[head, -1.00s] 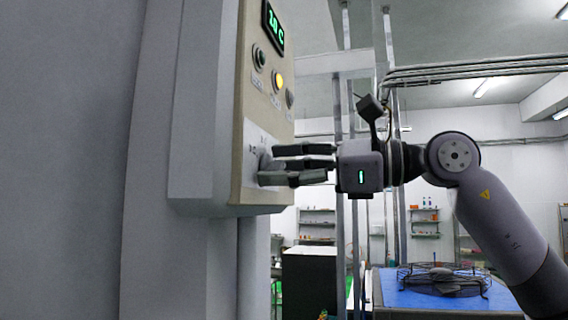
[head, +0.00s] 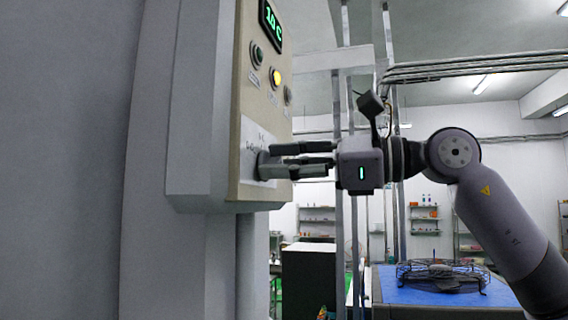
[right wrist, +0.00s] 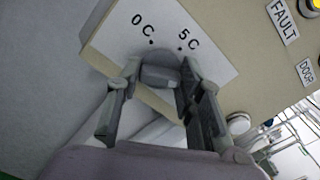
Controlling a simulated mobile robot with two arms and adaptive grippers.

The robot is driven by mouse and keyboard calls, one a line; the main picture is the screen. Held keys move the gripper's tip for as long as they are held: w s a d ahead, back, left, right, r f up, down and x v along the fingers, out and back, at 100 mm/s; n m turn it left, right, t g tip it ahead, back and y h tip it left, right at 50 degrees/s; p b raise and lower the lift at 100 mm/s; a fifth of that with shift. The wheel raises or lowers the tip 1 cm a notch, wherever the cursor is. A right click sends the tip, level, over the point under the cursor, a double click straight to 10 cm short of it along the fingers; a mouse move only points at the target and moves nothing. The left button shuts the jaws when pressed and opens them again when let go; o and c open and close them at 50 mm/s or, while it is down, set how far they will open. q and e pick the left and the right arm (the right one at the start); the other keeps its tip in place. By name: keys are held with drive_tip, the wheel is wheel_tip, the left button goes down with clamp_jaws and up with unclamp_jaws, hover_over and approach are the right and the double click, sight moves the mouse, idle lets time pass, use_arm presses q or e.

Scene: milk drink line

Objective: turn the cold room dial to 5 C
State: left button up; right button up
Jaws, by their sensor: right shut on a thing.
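The cold room dial is a grey knob (right wrist: 160,76) on a white plate (right wrist: 105,43) with the marks "0 C" and "5 C". In the head view the dial (head: 263,166) sits low on the control box and is partly covered by the fingers. My right gripper (head: 270,161) reaches it from the right and is shut on it. In the right wrist view its fingers (right wrist: 158,84) lie on either side of the knob. I cannot tell exactly which mark the knob points at. The green display (head: 273,26) seems to read 10 C. My left gripper is not in view.
The beige control box (head: 225,110) is mounted on a grey wall column. A dark green button or lamp (head: 257,54) and a lit yellow lamp (head: 275,77) are above the dial. A blue table (head: 395,290) bearing a round wire-caged object (head: 440,276) stands behind my right arm.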

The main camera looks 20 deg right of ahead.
drive_tip(key=shift+r+n, duration=0.1)
drive_tip(key=shift+n, duration=0.3)
drive_tip(key=n+p, duration=0.1)
drive_tip(key=n, duration=0.9)
drive_tip(key=shift+n+p, duration=0.4)
idle(0.4)
drive_tip(key=o, duration=1.2)
drive_tip(key=shift+w+a, duration=0.1)
drive_tip(key=shift+a, duration=0.2)
drive_tip(key=shift+c, duration=0.2)
drive_tip(key=shift+f, duration=0.2)
drive_tip(key=shift+d, duration=0.2)
